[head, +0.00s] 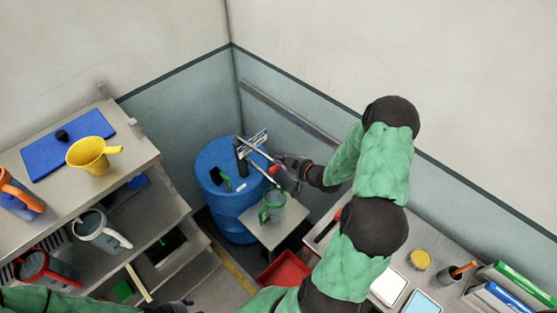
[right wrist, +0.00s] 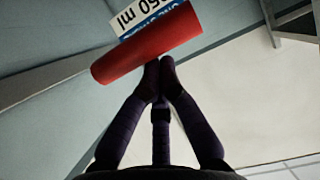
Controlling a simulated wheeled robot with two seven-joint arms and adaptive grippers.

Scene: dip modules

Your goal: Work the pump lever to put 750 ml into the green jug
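The green jug (head: 272,207), clear with a green rim and handle, stands on a small grey stand in front of the blue drum (head: 212,165). The pump on the drum has a lever with a red grip (head: 274,169), which also shows large in the right wrist view (right wrist: 146,48). My right gripper (head: 292,170) is at this grip; in the right wrist view its fingertips (right wrist: 159,70) are together at the grip's lower side, not around it. The jug's fill level is too small to read. My left gripper (head: 180,306) is partly cut off at the bottom edge.
A label ending in "50 ml" (right wrist: 143,16) is behind the grip. A red bin (head: 285,272) is below the stand. A bench with a yellow tin (head: 419,260) is at the right.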

